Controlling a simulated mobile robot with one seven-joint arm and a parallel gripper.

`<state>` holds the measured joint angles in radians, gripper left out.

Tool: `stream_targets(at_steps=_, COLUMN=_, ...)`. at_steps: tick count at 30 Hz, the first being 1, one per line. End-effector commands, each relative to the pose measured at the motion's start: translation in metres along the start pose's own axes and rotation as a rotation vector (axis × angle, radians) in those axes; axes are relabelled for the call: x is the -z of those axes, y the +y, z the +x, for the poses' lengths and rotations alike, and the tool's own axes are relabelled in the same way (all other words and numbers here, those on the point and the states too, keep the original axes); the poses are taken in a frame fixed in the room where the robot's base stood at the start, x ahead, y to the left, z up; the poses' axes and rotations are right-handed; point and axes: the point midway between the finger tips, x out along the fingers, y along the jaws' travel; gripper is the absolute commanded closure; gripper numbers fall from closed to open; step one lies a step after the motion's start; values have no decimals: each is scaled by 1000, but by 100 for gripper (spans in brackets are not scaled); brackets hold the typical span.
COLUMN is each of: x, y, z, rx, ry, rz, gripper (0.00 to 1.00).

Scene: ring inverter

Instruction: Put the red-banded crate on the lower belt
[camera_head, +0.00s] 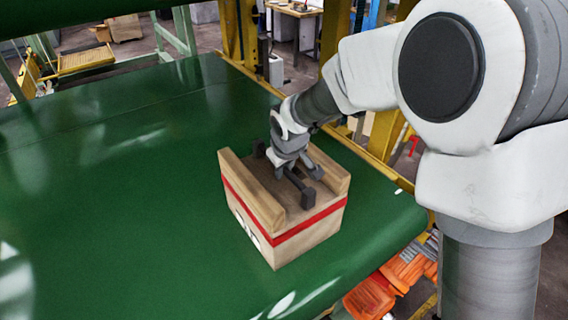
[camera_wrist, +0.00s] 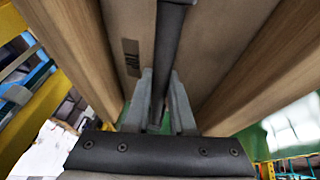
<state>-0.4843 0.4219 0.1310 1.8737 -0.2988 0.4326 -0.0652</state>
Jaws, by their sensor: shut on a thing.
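The red-banded crate (camera_head: 290,232) is a light wooden box with a red stripe around its sides, two wooden rails on top and a dark handle bar between them. In the head view it is at the middle of the green belt (camera_head: 110,190), near the belt's right-hand end; I cannot tell whether it rests on the belt or is slightly above it. My gripper (camera_head: 298,172) is over the crate's top, shut on the handle. In the wrist view the fingers (camera_wrist: 160,105) stand on either side of the dark handle bar (camera_wrist: 170,45), between the two wooden rails.
A yellow frame (camera_head: 350,150) runs along the belt's far right edge. Orange items (camera_head: 385,285) lie below the belt's end at the lower right. A dark green surface (camera_head: 60,15) crosses the top left. The belt's left side is clear.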

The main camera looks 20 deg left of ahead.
Motion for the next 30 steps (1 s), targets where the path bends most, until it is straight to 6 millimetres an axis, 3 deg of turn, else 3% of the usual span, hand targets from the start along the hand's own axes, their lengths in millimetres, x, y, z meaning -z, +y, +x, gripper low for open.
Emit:
stream_targets(at_steps=5, x=3, y=1, z=-2, rx=-3, ry=9, rz=0, gripper=100)
stream_targets(at_steps=6, x=0, y=0, z=1, rx=0, ry=0, rz=0, gripper=76)
stream_targets(at_steps=11, x=0, y=0, z=0, rx=0, ry=0, rz=0, gripper=48)
stream_targets(at_steps=22, x=1, y=1, z=-4, rx=0, ry=0, rz=0, gripper=48)
stream_targets(at_steps=30, x=2, y=2, z=-49, rx=-2, ry=4, rz=2, gripper=48)
